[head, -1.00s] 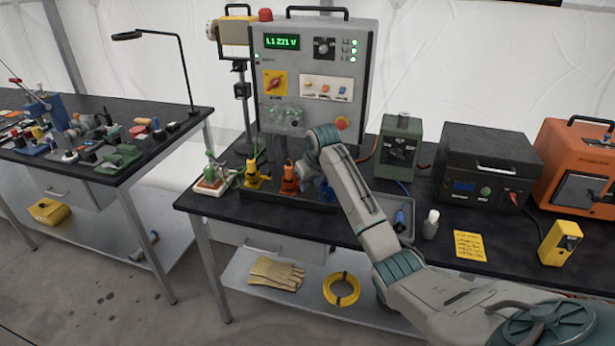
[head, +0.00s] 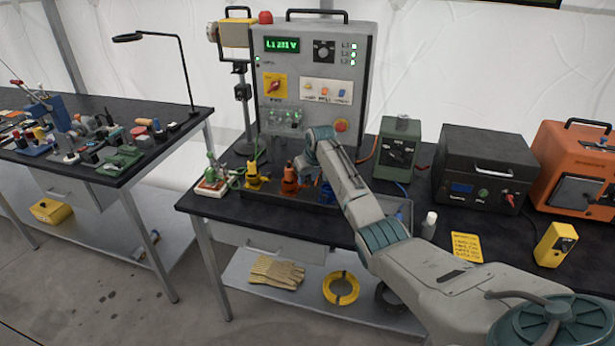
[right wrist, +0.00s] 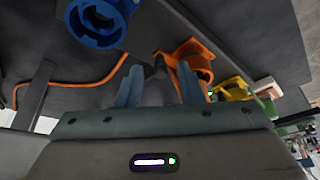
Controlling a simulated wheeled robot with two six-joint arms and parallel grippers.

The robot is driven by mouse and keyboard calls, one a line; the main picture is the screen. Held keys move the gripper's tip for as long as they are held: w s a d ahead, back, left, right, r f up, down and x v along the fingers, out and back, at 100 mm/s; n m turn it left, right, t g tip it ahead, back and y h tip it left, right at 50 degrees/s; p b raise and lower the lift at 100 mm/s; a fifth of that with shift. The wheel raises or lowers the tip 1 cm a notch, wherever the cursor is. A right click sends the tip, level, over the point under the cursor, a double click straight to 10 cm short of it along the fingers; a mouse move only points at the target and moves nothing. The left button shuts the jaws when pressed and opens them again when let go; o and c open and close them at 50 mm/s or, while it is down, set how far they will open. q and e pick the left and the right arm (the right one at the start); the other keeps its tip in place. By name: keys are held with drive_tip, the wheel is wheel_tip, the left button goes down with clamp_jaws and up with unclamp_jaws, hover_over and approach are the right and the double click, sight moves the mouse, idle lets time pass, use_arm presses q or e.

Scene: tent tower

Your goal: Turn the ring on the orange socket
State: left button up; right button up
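The orange socket (head: 289,180) stands on the workbench in front of the control cabinet, between a yellow socket (head: 254,176) and a blue socket (head: 327,192). My right gripper (head: 303,165) is close beside the orange socket; its fingers are hard to make out there. In the right wrist view my right gripper (right wrist: 160,77) has its two fingers spread apart with nothing held. The orange socket (right wrist: 188,60) is beyond the fingertips, partly behind the right-hand finger. Whether they touch cannot be told. The blue socket (right wrist: 97,20) is at the upper left. My left gripper is out of view.
The control cabinet (head: 311,112) stands close behind the sockets. A green box (head: 398,145), a black unit (head: 486,165) and an orange case (head: 575,168) fill the bench's right side. A small bottle (head: 430,224) and yellow note (head: 466,247) are nearer the front.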

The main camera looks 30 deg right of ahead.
drive_tip(key=shift+w+f, duration=0.2)
drive_tip(key=shift+f, duration=0.3)
clamp_jaws()
